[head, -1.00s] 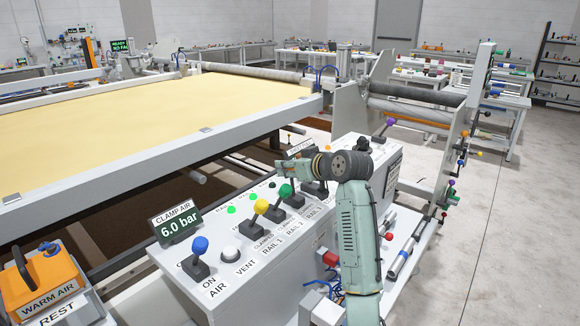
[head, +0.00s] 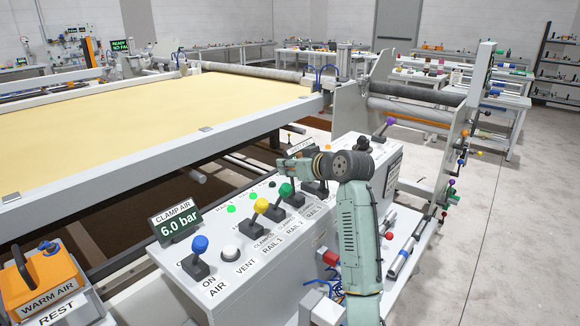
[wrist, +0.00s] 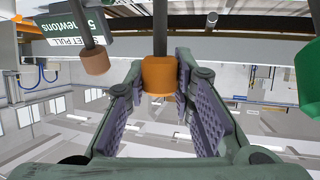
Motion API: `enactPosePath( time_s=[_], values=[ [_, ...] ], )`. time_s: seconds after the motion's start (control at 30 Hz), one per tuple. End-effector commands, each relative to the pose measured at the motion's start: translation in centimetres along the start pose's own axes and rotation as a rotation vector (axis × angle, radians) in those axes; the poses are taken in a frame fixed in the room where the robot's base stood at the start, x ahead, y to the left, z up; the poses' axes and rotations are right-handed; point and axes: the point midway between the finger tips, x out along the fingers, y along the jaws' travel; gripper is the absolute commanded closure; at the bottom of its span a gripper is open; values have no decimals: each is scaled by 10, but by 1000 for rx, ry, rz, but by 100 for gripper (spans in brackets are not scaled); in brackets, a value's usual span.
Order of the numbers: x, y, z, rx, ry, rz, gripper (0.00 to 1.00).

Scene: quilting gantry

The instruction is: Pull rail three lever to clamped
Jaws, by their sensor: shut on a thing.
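My gripper (wrist: 160,95) is shut on the orange knob (wrist: 159,76) of a lever, with a ribbed purple pad on each side of it. The knob's dark stem (wrist: 160,30) runs to the top of the wrist view. In the head view my gripper (head: 284,169) is over the far part of the lever console (head: 215,290), past the green knob (head: 286,190) of the rail 2 lever. It hides most of the lever there, so its clamp position cannot be read. The green knob also shows at the right edge of the wrist view (wrist: 309,75).
A yellow rail 1 lever (head: 261,205), a white vent knob (head: 231,252) and a blue air lever (head: 200,244) stand nearer. A brown-orange knob (wrist: 95,60) is close on the left in the wrist view. The clamp air display (head: 176,220) reads 6.0 bar.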

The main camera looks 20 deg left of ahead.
Motion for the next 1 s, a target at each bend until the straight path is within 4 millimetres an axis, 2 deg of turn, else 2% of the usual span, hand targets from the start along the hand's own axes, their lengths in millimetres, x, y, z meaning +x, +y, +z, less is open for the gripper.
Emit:
enactPosePath(
  time_s=[0.27, 0.7, 1.0],
  values=[
    [-8, 3, 10, 30, 121, -7, 100],
    [-33, 11, 28, 111, 437, -27, 100],
    [-44, 14, 32, 147, 575, -37, 100]
  ],
)
